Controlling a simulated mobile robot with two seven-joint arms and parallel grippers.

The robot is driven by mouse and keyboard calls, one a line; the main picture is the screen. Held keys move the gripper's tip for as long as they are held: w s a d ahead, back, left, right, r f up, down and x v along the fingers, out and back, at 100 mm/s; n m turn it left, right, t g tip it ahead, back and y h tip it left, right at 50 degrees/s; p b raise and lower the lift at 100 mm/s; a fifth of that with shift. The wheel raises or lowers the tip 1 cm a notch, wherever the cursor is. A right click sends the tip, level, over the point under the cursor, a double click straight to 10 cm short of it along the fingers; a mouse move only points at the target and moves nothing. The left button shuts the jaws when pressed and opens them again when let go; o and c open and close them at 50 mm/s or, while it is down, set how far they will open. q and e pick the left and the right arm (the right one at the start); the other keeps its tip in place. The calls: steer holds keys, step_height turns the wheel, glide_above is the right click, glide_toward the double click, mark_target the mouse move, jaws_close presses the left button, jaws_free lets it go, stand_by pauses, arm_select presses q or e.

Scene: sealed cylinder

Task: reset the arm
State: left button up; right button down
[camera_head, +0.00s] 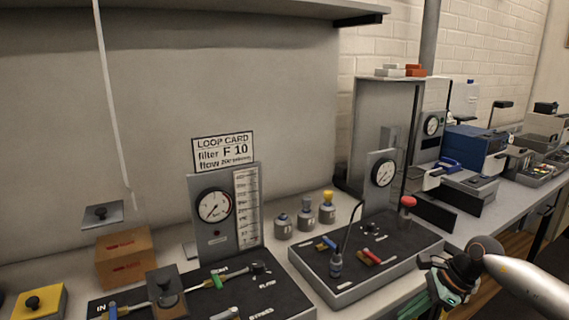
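My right arm comes in from the lower right, a pale link ending in a dark wrist. My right gripper (446,281) is at its end, beside the right edge of the black-topped test panel (420,244). Its fingers are too small and dark to tell whether they are open or shut. No held object can be made out. My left arm and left gripper are not in view. A sealed cylinder cannot be singled out; three small grey canisters (306,214) stand behind the panel, one with a yellow cap.
A gauge board (213,206) with a loop card (223,151) stands behind the left panel (262,288). A cardboard box (124,258) and yellow block (39,302) are at left. A red knob (408,202) rises near my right arm. A blue machine (471,146) stands farther right.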

steer(key=s+a+f+m+t+y, duration=0.35)
steer(key=a+m+y, duration=0.25)
steer(key=a+m, duration=0.3)
steer(key=s+d+f+m+t+h, duration=0.1)
steer(key=s+d+f+m+h, duration=0.4)
steer(key=s+d+f+m, duration=0.75)
steer(key=s+d+f+m+t+h, duration=0.1)
steer(key=s+f+m+h, duration=0.45)
steer(key=m, duration=1.35)
steer(key=s+a+r+m+t+p, duration=0.1)
steer(key=a+m, duration=0.3)
steer(key=a, duration=0.5)
steer(key=s+a+r+m+y+p, duration=0.1)
steer(key=a+m, duration=0.3)
steer(key=a, duration=0.6)
steer(key=shift+s+r+t+p, duration=0.35)
steer(key=shift+s+p, duration=0.25)
steer(key=shift+s, duration=0.15)
